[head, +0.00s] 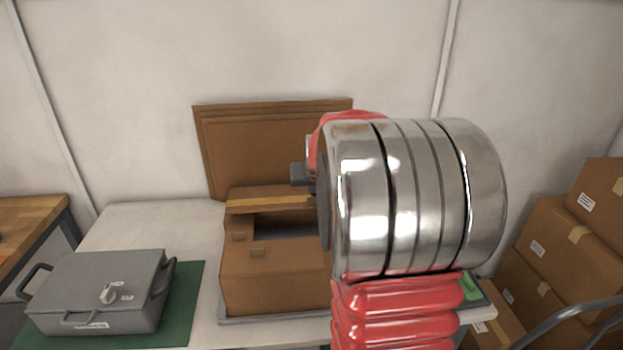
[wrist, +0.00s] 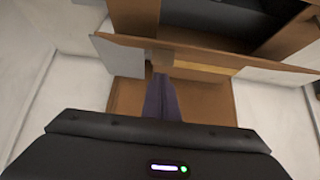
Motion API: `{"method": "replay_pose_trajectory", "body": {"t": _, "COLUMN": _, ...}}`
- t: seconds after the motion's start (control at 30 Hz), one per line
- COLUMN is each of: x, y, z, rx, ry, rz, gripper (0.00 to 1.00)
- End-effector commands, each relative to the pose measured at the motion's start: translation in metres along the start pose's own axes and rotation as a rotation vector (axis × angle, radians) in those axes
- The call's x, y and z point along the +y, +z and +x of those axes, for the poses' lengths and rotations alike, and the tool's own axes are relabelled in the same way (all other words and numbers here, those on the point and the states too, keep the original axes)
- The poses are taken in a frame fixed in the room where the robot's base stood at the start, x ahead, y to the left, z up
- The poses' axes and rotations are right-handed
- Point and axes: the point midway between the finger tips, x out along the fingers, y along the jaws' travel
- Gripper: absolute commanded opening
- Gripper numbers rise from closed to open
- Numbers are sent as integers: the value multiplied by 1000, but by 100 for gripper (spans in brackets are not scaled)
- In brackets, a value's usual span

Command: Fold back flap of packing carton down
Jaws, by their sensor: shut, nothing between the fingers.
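The brown packing carton (head: 273,281) stands on the table, its top partly open onto a dark inside. Its back flap (head: 240,192) stands out at the rear edge, with a tan tape strip along it; its exact angle is hard to tell. My gripper (head: 297,174) is mostly hidden behind my own wrist, above and behind the flap. In the wrist view my gripper (wrist: 161,78) is shut and empty, its fingertips beside the flap's edge (wrist: 125,41). I cannot tell whether they touch. The carton's opening (wrist: 225,22) lies beyond.
Flat cardboard sheets (head: 260,145) lean on the wall close behind the carton. A grey case (head: 95,290) sits on a green mat (head: 185,310) at left. Stacked boxes (head: 560,240) stand at right. The white tabletop (head: 150,222) is clear at back left.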

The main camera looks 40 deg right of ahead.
Motion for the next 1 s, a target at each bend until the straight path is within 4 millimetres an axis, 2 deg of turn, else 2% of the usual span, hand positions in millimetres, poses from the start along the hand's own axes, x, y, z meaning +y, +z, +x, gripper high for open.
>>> {"method": "replay_pose_trajectory", "body": {"t": 0.13, "x": 0, "y": 6, "z": 1, "rx": 0, "ry": 0, "rz": 0, "gripper": 0}}
{"method": "replay_pose_trajectory", "body": {"t": 0.4, "x": -5, "y": 8, "z": 0, "rx": 1, "ry": -2, "rz": -2, "gripper": 0}}
{"method": "replay_pose_trajectory", "body": {"t": 0.67, "x": -1, "y": 9, "z": 1, "rx": 0, "ry": -1, "rz": -1, "gripper": 0}}
{"method": "replay_pose_trajectory", "body": {"t": 1.0, "x": -1, "y": 25, "z": -2, "rx": -1, "ry": -1, "rz": -2, "gripper": 0}}
